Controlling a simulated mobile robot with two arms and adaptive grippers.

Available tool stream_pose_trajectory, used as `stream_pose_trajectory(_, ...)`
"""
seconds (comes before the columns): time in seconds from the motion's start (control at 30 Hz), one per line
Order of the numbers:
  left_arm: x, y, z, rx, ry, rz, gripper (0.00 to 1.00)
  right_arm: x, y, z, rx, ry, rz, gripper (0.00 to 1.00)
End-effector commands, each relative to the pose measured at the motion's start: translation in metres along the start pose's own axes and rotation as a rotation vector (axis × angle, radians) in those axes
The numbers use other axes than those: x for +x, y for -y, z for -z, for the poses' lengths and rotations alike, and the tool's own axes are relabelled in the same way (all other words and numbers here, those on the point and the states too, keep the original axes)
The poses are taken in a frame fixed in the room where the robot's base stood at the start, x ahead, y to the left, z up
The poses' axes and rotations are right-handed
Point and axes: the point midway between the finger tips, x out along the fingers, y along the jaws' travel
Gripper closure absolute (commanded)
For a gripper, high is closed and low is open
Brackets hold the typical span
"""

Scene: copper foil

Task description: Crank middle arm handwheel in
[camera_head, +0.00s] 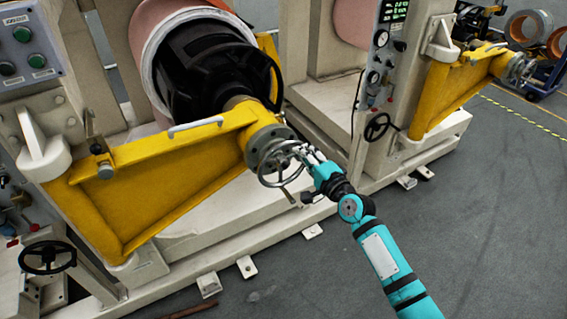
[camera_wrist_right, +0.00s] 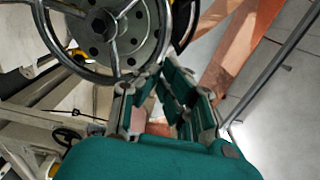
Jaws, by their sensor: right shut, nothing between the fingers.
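The metal handwheel (camera_head: 279,160) sits at the outer end of the middle yellow arm (camera_head: 165,190), in front of a round grey flange. In the right wrist view, the spoked handwheel (camera_wrist_right: 103,21) fills the upper left, with its rim just beyond the fingers. My right gripper (camera_head: 308,154) is at the right side of the wheel, close to the rim. In the wrist view, the right gripper's fingers (camera_wrist_right: 165,82) are drawn together near the lower right of the rim, with nothing held. Whether they touch the rim, I cannot tell. My left gripper is not in view.
A copper roll on a black core (camera_head: 210,65) stands behind the arm. Black handwheels sit low on the machine at left (camera_head: 47,257) and right (camera_head: 377,127). Another yellow arm (camera_head: 450,85) extends at upper right. Grey floor (camera_head: 480,220) is clear at lower right.

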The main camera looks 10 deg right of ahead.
Motion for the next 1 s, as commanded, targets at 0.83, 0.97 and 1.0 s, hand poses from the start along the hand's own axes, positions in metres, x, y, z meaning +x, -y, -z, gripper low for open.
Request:
stream_pose_trajectory(0.83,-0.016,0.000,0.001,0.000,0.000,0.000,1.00,-0.085,0.000,0.000,0.000,-0.001,0.001,1.00)
stream_pose_trajectory(0.97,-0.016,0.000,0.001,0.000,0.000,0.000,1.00,-0.085,0.000,0.000,0.000,-0.001,0.001,1.00)
stream_pose_trajectory(1.0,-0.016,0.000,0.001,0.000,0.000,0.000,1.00,-0.084,0.000,0.001,0.000,-0.001,0.001,1.00)
